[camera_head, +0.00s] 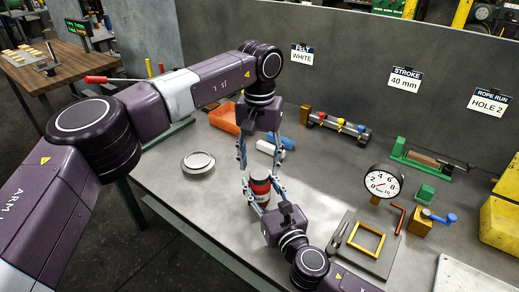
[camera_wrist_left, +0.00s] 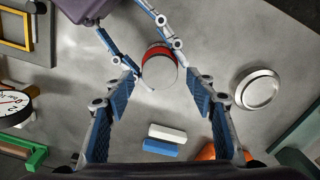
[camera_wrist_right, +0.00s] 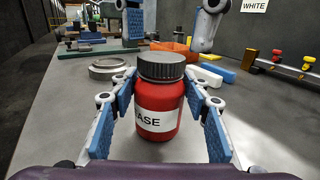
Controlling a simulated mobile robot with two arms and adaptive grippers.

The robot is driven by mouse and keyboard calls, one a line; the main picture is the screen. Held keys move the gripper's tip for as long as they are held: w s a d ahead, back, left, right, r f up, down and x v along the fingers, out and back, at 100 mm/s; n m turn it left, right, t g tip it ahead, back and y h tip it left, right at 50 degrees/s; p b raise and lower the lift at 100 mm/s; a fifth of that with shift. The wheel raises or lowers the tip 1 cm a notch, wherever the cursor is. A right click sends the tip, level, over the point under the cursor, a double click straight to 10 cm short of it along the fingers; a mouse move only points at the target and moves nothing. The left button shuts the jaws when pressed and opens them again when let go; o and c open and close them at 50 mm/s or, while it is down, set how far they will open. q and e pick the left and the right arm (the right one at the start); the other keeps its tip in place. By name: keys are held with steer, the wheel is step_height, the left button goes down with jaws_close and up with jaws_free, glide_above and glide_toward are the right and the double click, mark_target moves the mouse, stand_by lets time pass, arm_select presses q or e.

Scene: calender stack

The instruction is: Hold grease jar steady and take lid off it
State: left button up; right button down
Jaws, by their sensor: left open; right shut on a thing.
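The grease jar (camera_head: 260,190) is red with a white label and stands upright on the bench. Its dark grey ribbed lid (camera_wrist_right: 161,66) is on top. My right gripper (camera_wrist_right: 158,100) is shut on the jar's body, one blue pad on each side below the lid; part of the label shows between the pads. My left gripper (camera_head: 260,166) is open and points down from above the jar. Its fingers show on either side of the lid in the left wrist view (camera_wrist_left: 158,78). In the right wrist view the left fingertips appear above the lid, apart from it.
A round metal ring (camera_head: 198,161) lies left of the jar. White and blue blocks (camera_head: 288,143) and an orange bin (camera_head: 223,118) are behind. A dial gauge (camera_head: 382,183) and a plate with a yellow frame (camera_head: 364,244) stand to the right. Bench around the jar is clear.

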mark_target(259, 175)
arm_select(q)
steer(key=shift+f, duration=1.25)
